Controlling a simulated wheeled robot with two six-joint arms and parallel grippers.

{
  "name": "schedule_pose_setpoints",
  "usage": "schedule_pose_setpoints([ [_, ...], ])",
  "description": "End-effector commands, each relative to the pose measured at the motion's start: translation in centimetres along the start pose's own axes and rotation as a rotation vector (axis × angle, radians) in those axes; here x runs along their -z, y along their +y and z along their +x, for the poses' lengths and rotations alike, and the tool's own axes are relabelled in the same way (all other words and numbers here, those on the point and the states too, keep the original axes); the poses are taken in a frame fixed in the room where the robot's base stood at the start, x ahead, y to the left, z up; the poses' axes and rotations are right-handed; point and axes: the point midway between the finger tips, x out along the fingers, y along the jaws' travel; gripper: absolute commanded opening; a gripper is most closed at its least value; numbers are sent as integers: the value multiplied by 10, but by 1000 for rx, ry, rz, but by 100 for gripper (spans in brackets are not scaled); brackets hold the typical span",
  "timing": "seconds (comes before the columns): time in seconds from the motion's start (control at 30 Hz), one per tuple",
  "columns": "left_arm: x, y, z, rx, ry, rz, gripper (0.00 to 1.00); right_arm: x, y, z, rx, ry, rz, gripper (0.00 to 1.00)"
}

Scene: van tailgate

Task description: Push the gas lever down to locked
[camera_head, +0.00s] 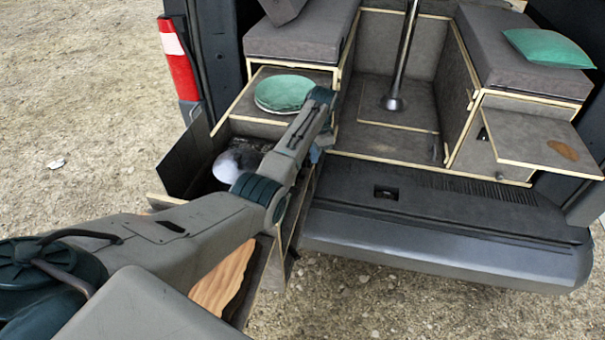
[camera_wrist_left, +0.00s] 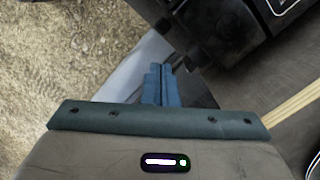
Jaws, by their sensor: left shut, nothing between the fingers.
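My left gripper (camera_wrist_left: 163,72) is shut and empty, its two blue fingers side by side in the left wrist view. In the head view only a bit of its blue (camera_head: 315,155) shows beside my left forearm, near the pulled-out drawer unit. A black fitting (camera_wrist_left: 225,25) with dark knobs lies just beyond and to the right of the fingertips in the wrist view. I cannot make out the gas lever or its position for certain. I cannot tell whether the fingers touch anything. My right gripper is not in view.
The open drawer (camera_head: 176,200) hangs out of the van's left side, with a shiny rounded thing (camera_head: 228,166) inside. The bumper (camera_head: 450,252) and a fold-out shelf (camera_head: 530,142) are to the right. The post (camera_head: 404,50) stands inside.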

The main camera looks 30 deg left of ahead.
Motion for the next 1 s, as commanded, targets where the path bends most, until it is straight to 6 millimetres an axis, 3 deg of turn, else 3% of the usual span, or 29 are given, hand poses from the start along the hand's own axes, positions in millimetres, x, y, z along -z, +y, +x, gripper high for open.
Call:
schedule_pose_setpoints([
  [0.2, 2, 0, -42, 2, 2, 0, 0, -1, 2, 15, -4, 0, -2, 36],
  [0.4, 2, 0, -66, 0, 0, 0, 0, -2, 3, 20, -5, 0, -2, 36],
  [1.0, 1, 0, -71, -1, -2, 0, 0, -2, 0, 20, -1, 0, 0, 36],
])
